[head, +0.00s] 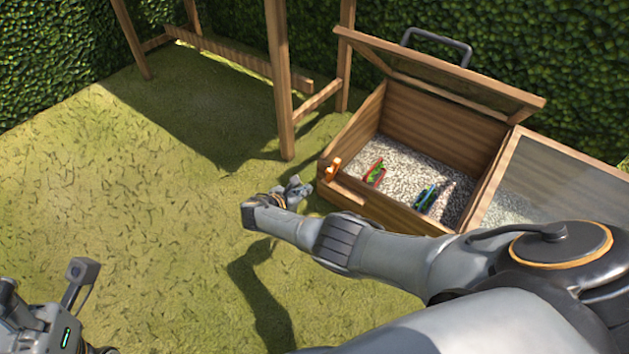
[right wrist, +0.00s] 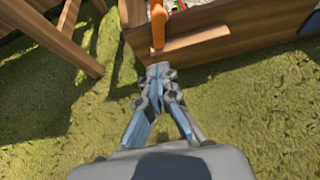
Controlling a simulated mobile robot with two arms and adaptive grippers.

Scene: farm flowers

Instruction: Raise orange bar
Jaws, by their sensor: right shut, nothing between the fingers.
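The orange bar (head: 332,169) is a small piece at the front left corner of a wooden box (head: 343,196). In the right wrist view the orange bar (right wrist: 158,24) stands upright against the box's front wall, its top cut off by the frame. My right gripper (head: 304,188) is outside the box, just left of and below the bar. Its fingertips (right wrist: 159,70) are together with nothing between them, a short gap below the bar. Part of my left arm's end (head: 75,285) shows at the lower left; its fingers cannot be made out clearly.
The left lid (head: 440,70) with a dark handle (head: 437,45) is raised; the glass panel (head: 560,178) on the right lies closed. Red-green (head: 375,173) and blue-green (head: 427,197) items lie on gravel inside. A wooden frame post (head: 279,80) stands left of the box. Grass at left is clear.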

